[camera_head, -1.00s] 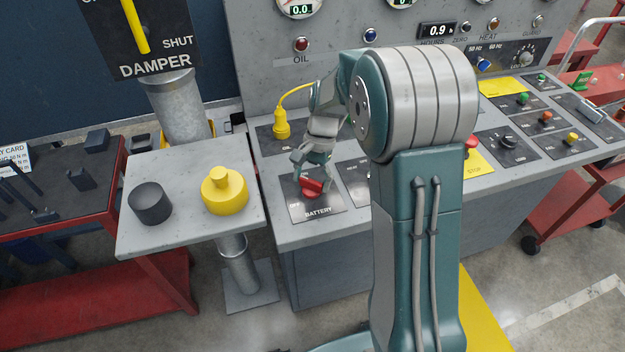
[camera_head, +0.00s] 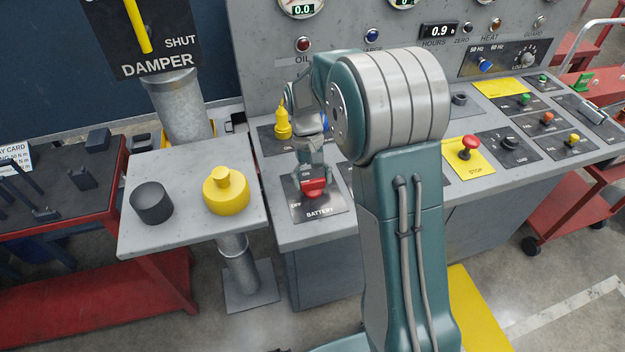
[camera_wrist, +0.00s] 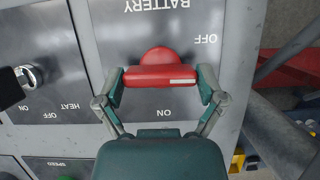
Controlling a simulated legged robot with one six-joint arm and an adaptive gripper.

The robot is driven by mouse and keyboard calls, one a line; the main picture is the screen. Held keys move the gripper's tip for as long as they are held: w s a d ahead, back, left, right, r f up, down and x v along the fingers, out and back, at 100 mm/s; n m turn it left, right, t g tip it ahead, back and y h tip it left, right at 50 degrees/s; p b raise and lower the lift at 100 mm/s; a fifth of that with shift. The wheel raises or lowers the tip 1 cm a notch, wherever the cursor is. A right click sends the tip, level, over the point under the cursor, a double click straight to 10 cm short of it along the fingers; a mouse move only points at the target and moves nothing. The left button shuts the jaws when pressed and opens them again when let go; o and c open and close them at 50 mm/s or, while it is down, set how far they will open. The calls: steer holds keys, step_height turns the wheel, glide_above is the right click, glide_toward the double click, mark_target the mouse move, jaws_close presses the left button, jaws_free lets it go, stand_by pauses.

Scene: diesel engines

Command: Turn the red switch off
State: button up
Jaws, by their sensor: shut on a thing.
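The red switch (camera_head: 315,189) sits on the dark BATTERY plate (camera_head: 326,210) at the near left of the grey console. In the wrist view the red switch (camera_wrist: 160,74) has its bar lying across the picture, with a white mark on its right half. The OFF label is at the upper right and ON is below the bar. My gripper (camera_head: 312,183) reaches down onto the switch from behind. In the wrist view my gripper (camera_wrist: 161,84) has one finger at each end of the bar, shut on it.
A yellow plug (camera_head: 282,122) stands on the console just behind my gripper. A side shelf at left holds a yellow knob (camera_head: 226,191) and a black cylinder (camera_head: 151,203). A red STOP button (camera_head: 468,147) and other controls stand to the right.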

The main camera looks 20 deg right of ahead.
steer(key=shift+s, duration=0.1)
stand_by(0.5)
steer(key=o, duration=0.8)
steer(key=shift+a, duration=0.1)
steer(key=v, duration=1.2)
